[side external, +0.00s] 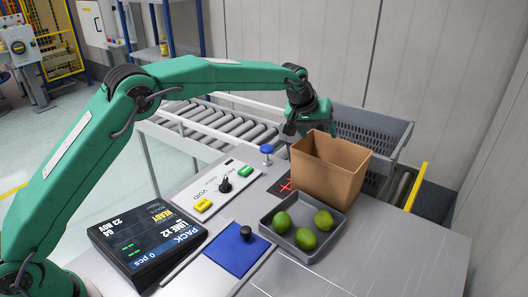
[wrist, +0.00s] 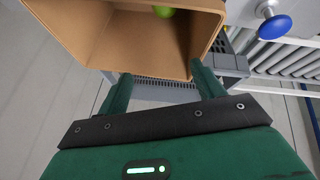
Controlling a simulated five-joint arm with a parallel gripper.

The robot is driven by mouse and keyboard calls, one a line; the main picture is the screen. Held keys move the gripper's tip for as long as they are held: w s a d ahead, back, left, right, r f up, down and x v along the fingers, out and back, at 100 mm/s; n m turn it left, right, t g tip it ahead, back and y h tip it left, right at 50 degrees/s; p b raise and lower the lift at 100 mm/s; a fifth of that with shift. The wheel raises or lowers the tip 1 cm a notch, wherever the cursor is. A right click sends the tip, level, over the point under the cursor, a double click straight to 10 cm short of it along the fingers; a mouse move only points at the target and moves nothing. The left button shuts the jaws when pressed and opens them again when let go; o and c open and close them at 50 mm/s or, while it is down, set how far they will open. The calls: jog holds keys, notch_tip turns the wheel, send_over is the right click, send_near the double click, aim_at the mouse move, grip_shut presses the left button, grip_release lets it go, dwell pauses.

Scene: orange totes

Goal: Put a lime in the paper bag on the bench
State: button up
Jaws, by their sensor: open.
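The open brown paper bag (side external: 330,168) stands upright on the bench beside the grey tray. Three green limes (side external: 305,239) lie in the tray (side external: 312,258). In the wrist view I look into the bag (wrist: 140,45), and part of a green lime (wrist: 164,12) shows inside its opening at the top edge. My gripper (side external: 311,124) is at the bag's far side, near its rim. In the wrist view my gripper (wrist: 160,74) has its two fingers apart at the near rim, with nothing seen held. Whether the fingers touch the bag I cannot tell.
A grey crate (side external: 378,128) stands behind the bag, with a roller conveyor (side external: 225,124) to its left. A blue knob (side external: 267,149) stands left of the bag. A control panel (side external: 222,188), a display (side external: 148,240) and a blue plate (side external: 236,250) occupy the bench's left.

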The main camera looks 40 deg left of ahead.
jog(key=v, duration=0.7)
jog(key=shift+s+r, duration=0.2)
jog(key=shift+r, duration=0.1)
jog(key=shift+a, duration=0.1)
dwell(0.4)
jog(key=s+a+r+m, duration=0.1)
jog(key=s+a+r, duration=0.25)
jog(key=s, duration=0.35)
jog(key=s+a+r, duration=0.2)
jog(key=s+a, duration=0.2)
jog(key=s, duration=0.3)
jog(key=s+a+r+m, duration=0.1)
jog(key=s+a+r, duration=0.25)
jog(key=s, duration=0.35)
jog(key=s+a+f, duration=0.3)
jog(key=s+f, duration=0.1)
jog(key=s, duration=0.6)
jog(key=s+a+f+m+y, duration=0.1)
jog(key=s+a+f, duration=0.2)
jog(key=s, duration=0.7)
jog(key=shift+s+f+y, duration=0.3)
jog(key=shift+s+f, duration=0.05)
jog(key=shift+f, duration=0.3)
